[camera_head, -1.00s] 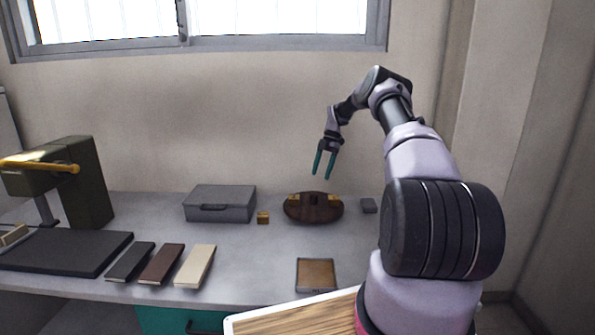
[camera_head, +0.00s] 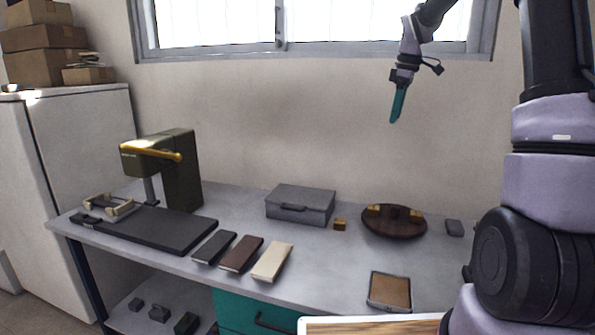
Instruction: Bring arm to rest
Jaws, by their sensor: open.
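My gripper (camera_head: 398,103) hangs high in front of the wall, just below the window frame, with its teal fingers pointing down. It is open and holds nothing; from this side its fingers overlap into one shape. It is well above the round brown wooden stand (camera_head: 394,222) on the grey table (camera_head: 335,265). My arm rises at the right edge of the view and bends over at the top, where part of it is out of the picture.
On the table are a grey case (camera_head: 300,205), a small gold block (camera_head: 340,224), a dark press (camera_head: 170,165), a black mat (camera_head: 157,228), three narrow covers (camera_head: 241,254), a brown-topped tray (camera_head: 389,291) and a grey block (camera_head: 454,228). A fridge (camera_head: 75,180) with boxes stands left.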

